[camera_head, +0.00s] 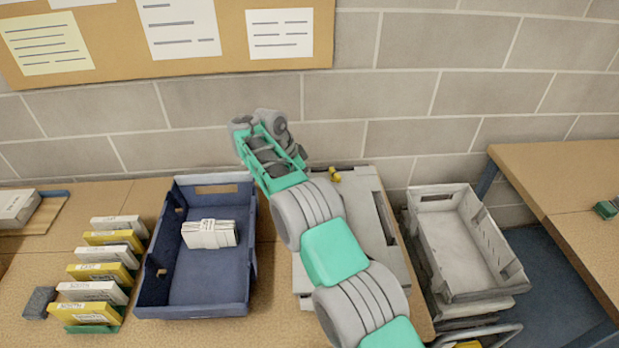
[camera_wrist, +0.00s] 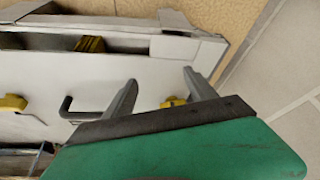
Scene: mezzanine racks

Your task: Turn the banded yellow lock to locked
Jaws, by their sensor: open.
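A pale grey case (camera_wrist: 130,80) fills much of the wrist view; it also shows in the head view (camera_head: 318,270), partly behind my arm. Its face has a yellow knob (camera_wrist: 172,102) between my fingers, partly hidden by the hand's dark edge. A second yellow knob (camera_wrist: 12,103) is at the far left. A yellow ridged piece (camera_wrist: 90,44) sits in a dark slot along the top. I cannot tell which yellow part carries the band. My gripper (camera_wrist: 160,79) is open, with its two fingers apart over the case face and nothing visibly between them touching.
A dark bent handle (camera_wrist: 80,106) stands out left of the fingers. A blue tray (camera_head: 178,285) with white packets is left of the case. Stacked grey crates (camera_head: 470,250) stand to the right. The block wall (camera_head: 420,95) is close behind.

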